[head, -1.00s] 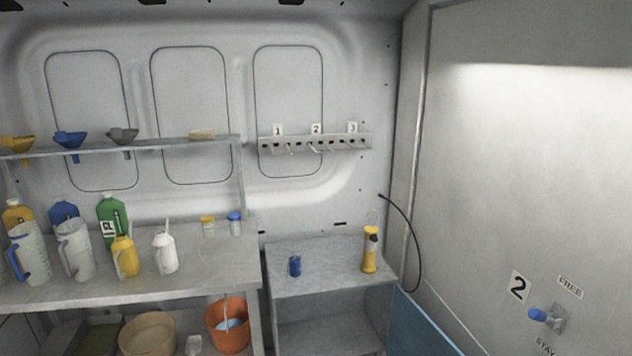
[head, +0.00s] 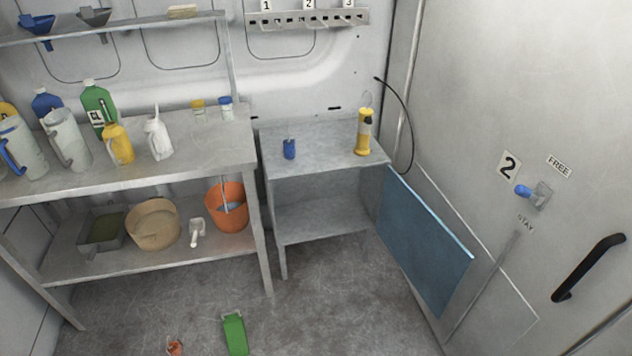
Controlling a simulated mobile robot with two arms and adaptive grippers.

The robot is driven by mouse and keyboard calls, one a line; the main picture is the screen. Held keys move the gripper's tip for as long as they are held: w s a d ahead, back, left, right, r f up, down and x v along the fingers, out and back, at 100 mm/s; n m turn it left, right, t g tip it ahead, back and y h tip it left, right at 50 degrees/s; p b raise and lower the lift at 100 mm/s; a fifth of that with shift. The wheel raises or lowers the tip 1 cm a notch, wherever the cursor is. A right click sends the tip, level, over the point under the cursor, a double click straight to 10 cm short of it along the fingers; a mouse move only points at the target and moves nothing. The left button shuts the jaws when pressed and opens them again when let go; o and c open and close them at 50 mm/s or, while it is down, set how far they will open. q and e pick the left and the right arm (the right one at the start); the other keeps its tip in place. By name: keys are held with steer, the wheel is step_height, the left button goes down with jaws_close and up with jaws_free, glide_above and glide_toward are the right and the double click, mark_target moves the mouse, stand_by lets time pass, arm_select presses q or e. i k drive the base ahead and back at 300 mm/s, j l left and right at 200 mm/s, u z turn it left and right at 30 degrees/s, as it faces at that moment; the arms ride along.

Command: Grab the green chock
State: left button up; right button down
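A green chock (head: 236,334) lies on the floor at the bottom of the head view, in front of the left workbench. It has a pale handle or bracket at its far end. Its near end reaches close to the picture's lower edge. Neither my left nor my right gripper shows in the head view.
A small orange-red object (head: 175,346) lies on the floor left of the chock. The workbench (head: 190,170) holds jugs and bottles, with an orange bucket (head: 228,208) on its lower shelf. A small grey table (head: 325,150) and a blue panel (head: 425,245) stand right. The floor between is clear.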

mark_target(234, 329)
steer(key=u, duration=0.85)
steer(key=i, duration=0.1)
steer(key=j+u, duration=0.05)
